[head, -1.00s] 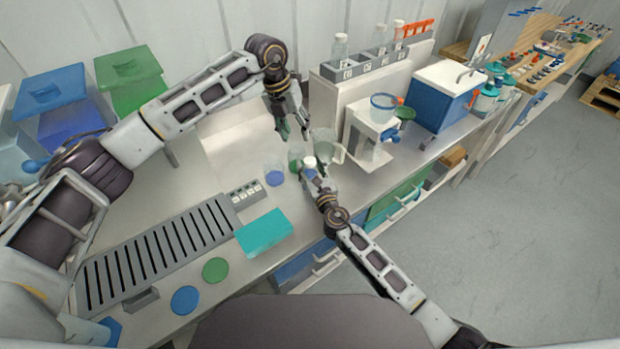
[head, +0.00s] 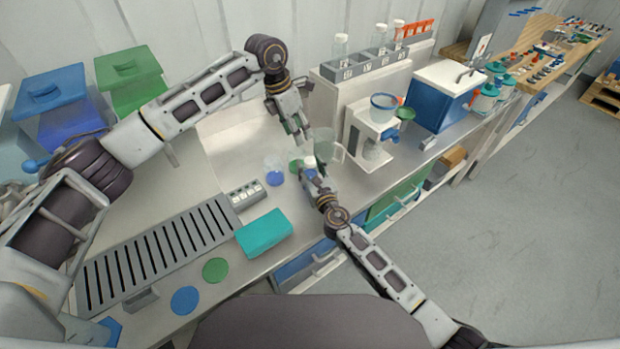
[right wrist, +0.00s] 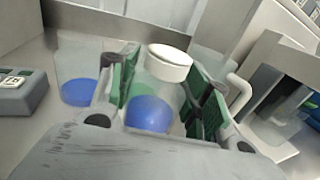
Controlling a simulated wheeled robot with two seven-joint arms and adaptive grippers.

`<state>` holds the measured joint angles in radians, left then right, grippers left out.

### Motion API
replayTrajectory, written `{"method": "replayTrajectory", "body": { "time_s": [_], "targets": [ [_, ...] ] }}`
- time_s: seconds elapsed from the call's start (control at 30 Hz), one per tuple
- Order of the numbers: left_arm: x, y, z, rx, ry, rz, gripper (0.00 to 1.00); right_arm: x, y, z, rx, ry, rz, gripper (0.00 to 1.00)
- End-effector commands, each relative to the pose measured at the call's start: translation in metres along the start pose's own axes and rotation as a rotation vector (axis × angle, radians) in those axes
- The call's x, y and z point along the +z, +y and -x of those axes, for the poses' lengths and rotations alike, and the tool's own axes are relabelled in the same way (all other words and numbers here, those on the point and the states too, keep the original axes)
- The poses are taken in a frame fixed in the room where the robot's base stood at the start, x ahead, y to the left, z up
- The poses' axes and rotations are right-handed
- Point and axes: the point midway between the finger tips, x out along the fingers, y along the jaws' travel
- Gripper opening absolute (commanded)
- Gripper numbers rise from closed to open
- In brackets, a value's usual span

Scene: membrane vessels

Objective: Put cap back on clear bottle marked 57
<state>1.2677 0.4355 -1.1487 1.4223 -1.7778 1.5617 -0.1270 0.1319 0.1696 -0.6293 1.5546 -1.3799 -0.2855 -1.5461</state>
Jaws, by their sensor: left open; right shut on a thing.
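A clear bottle (right wrist: 150,112) with blue contents stands between my right gripper's green-padded fingers in the right wrist view. A white cap (right wrist: 170,61) sits at the bottle's top; I cannot tell whether it is screwed down. The cap also shows in the head view (head: 309,160). No number on the bottle is readable. My right gripper (head: 312,178) is shut on the bottle, low over the bench. My left gripper (head: 299,134) is open and empty, pointing down just above and behind the cap. It does not show in the right wrist view.
A clear handled jug (head: 325,144) stands close on the right. A labelled grey block (head: 246,194) and a teal box (head: 264,233) lie nearer.

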Motion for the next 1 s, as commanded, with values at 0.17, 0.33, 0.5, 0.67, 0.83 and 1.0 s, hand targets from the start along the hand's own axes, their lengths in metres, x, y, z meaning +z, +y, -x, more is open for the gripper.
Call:
{"method": "replayTrajectory", "body": {
  "time_s": [0.17, 0.33, 0.5, 0.67, 0.83, 1.0],
  "targets": [
    [0.0002, 0.0001, 0.0, 0.0, -0.001, -0.139, 0.46, -0.0002, -0.0001, 0.0001, 0.0, 0.0, 0.0, 0.0],
    [0.0002, 0.0001, 0.0, 0.001, -0.001, -0.243, 0.46, -0.0002, -0.0001, 0.0, 0.0, 0.0, 0.0, 0.0],
    [0.0002, 0.0002, 0.0, 0.001, -0.001, -0.297, 0.46, -0.0002, -0.0001, 0.0001, 0.0, 0.0, 0.0, 0.0],
    [0.0002, 0.0002, 0.0, 0.001, -0.001, -0.308, 0.46, -0.0002, 0.0, 0.0001, 0.0, 0.0, 0.0, 0.0],
    [0.0002, 0.0002, 0.0, 0.001, -0.001, -0.306, 0.46, -0.0002, 0.0, 0.0001, 0.0, 0.0, 0.0, 0.0],
    [0.0002, 0.0001, -0.0014, 0.0, -0.001, -0.306, 0.46, -0.0002, 0.0, 0.0001, 0.0, 0.0, 0.0, 0.0]
  ]
}}
